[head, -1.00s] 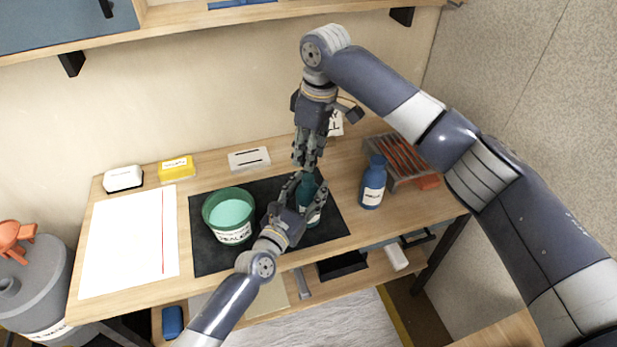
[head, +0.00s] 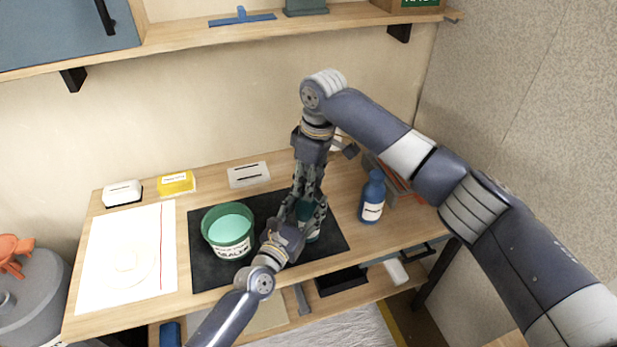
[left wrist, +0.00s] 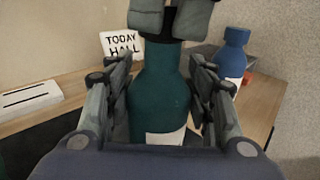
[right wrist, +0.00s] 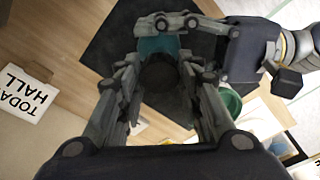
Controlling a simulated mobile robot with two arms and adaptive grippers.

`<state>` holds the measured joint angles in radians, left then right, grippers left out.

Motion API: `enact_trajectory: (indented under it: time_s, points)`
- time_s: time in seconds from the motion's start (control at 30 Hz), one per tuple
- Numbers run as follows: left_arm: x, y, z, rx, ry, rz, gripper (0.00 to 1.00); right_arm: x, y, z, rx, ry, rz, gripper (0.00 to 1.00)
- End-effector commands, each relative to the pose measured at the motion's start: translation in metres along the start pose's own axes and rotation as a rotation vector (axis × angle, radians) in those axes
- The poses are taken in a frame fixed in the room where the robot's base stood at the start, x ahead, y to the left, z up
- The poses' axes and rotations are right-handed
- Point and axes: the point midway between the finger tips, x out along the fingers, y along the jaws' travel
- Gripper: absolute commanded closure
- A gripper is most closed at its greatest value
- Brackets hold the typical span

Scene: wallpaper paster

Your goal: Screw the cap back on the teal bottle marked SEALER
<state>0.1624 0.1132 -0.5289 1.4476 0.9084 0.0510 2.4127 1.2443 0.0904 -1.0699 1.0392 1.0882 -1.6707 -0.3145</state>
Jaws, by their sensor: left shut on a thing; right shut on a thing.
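The teal bottle (head: 314,234) stands upright on the black mat, mostly hidden by my grippers in the head view. My left gripper (head: 304,212) is shut around its body; the left wrist view shows the bottle (left wrist: 160,95) between the fingers with part of a white label. My right gripper (head: 308,184) points straight down above it and is shut on the dark cap (right wrist: 160,74). In the left wrist view the cap (left wrist: 159,38) is at the bottle's neck, below the right fingertips. Whether its thread is engaged cannot be seen.
A green tub (head: 229,231) of teal liquid stands left on the black mat (head: 205,281). A blue bottle (head: 372,197) stands close on the right, before a rack. White paper (head: 125,235), a yellow box (head: 176,183) and a white plate (head: 248,174) lie left and behind.

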Motion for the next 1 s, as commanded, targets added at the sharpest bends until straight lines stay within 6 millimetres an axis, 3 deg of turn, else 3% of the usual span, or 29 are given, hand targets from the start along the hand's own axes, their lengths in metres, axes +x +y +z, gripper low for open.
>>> enact_trajectory:
  time_s: [1.0]
  points:
    - [0.000, 0.000, -0.001, 0.000, 0.002, 0.000, 0.93, 0.014, 0.000, 0.001, 0.000, 0.001, 0.000, 0.76]
